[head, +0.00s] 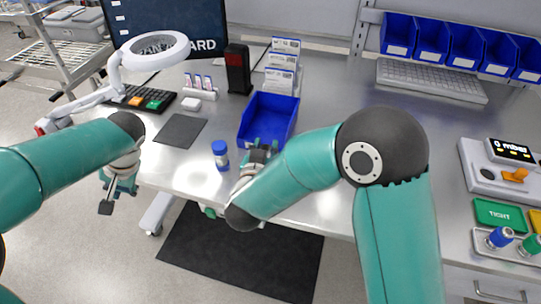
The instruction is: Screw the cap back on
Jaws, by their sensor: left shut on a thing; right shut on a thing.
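A small bottle (220,157) with a blue top and a pale, yellowish label stands upright near the front edge of the table. My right gripper (260,149) is to the right of the bottle, apart from it, at the front of the blue bin. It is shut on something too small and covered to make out. My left gripper (110,198) hangs off the table's front left edge, well left of the bottle. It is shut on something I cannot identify. I cannot make out a separate loose cap.
An open blue bin (270,106) sits behind my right gripper. A dark mat (181,131), a keypad (143,99) and a ring lamp (157,50) are at left.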

